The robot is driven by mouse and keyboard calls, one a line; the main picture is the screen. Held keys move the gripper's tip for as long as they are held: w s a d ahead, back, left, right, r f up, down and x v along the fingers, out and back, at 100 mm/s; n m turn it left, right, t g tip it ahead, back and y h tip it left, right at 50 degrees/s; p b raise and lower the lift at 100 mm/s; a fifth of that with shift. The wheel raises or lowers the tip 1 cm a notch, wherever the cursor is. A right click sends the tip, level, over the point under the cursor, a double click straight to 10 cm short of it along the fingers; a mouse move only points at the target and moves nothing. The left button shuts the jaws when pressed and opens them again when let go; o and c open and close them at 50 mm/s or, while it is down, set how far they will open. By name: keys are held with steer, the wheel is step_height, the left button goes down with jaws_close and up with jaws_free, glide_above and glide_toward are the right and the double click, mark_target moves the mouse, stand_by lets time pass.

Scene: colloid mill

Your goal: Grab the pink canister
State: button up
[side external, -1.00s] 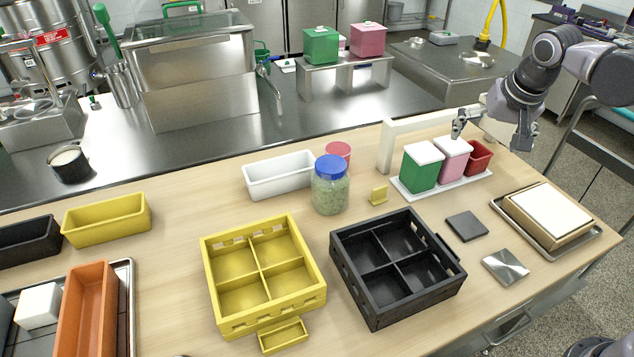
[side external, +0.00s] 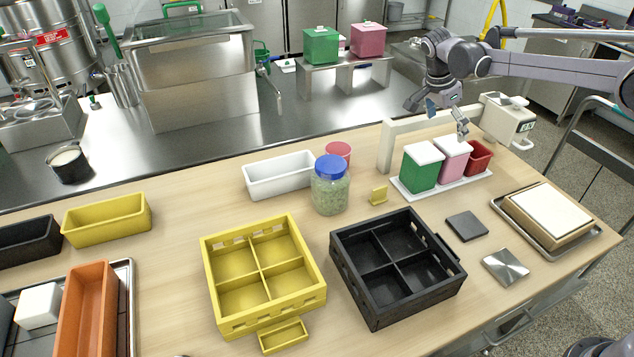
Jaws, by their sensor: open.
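A pink canister with a white lid (side external: 453,166) stands upright on a white tray (side external: 447,188) at the right of the table. It stands between a green canister with a white lid (side external: 420,170) and a red container (side external: 480,158). My gripper (side external: 446,117) is open, with its fingers spread above and slightly behind the green and pink canisters. One fingertip comes close to the pink canister's lid; I cannot tell whether it touches. A second pink box with a lid (side external: 368,42) stands farther back on a metal stand, beside a green one (side external: 321,46).
A white frame (side external: 386,147) and a white device (side external: 508,120) stand behind the canisters. A blue-lidded jar (side external: 330,186), a yellow divided crate (side external: 212,282) and a black divided crate (side external: 350,278) stand to the left.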

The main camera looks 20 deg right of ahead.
mark_target(451, 144)
steer(key=x, duration=0.5)
steer(key=shift+d+x, duration=0.15)
steer(key=shift+x, duration=1.2)
steer(key=shift+d+x, duration=0.1)
steer(key=shift+x, duration=1.3)
steer(key=shift+r, duration=0.15)
steer(key=c, duration=1.8)
steer(key=shift+r, duration=0.1)
